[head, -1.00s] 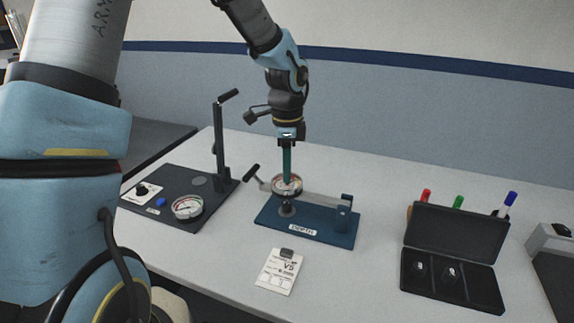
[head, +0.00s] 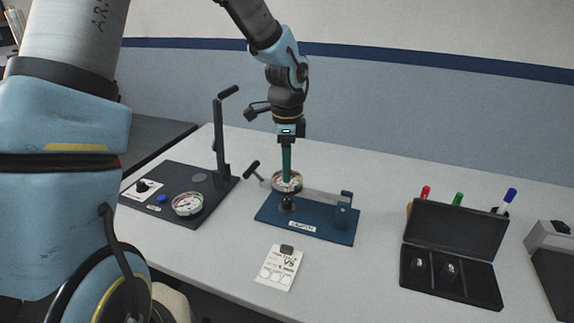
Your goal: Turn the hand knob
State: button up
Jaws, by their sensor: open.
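The blue depth fixture (head: 325,229) stands on the table. A round dial gauge (head: 297,185) sits above its left part, with a small dark round part (head: 287,203) below the dial. A black knob (head: 142,187) is on a white plate on the dark panel at the left. I cannot tell which of these two is the hand knob. My gripper (head: 287,178) points straight down at the dial gauge, with green fingers seen edge-on. It is open, and its tips overlap the dial in this view. I cannot tell whether they touch it.
The dark panel (head: 180,215) at the left carries another gauge (head: 188,203), a blue button (head: 162,199) and an upright lever (head: 220,140). A label card (head: 278,270) lies in front. An open black case (head: 450,290) and pens (head: 458,201) are at the right.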

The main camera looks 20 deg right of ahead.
notch_tip(320, 180, up, 11)
jog(key=b, duration=0.2)
dwell(0.3)
jog(key=shift+f, duration=0.15)
jog(key=s+a+f+n, duration=0.1)
jog(key=a+f+n, duration=0.1)
jog(key=a+n, duration=0.5)
jog(key=s+a+f+n+t, duration=0.1)
jog(key=a+f+n, duration=0.2)
jog(key=a+n, duration=0.4)
jog(key=s+a+f+n, duration=0.2)
jog(key=a+n, duration=0.6)
jog(key=a, duration=0.8)
jog(key=shift+a+f+t, duration=0.15)
jog(key=shift+f+t, duration=0.15)
jog(key=shift+f, duration=0.45)
jog(key=shift+w, duration=0.1)
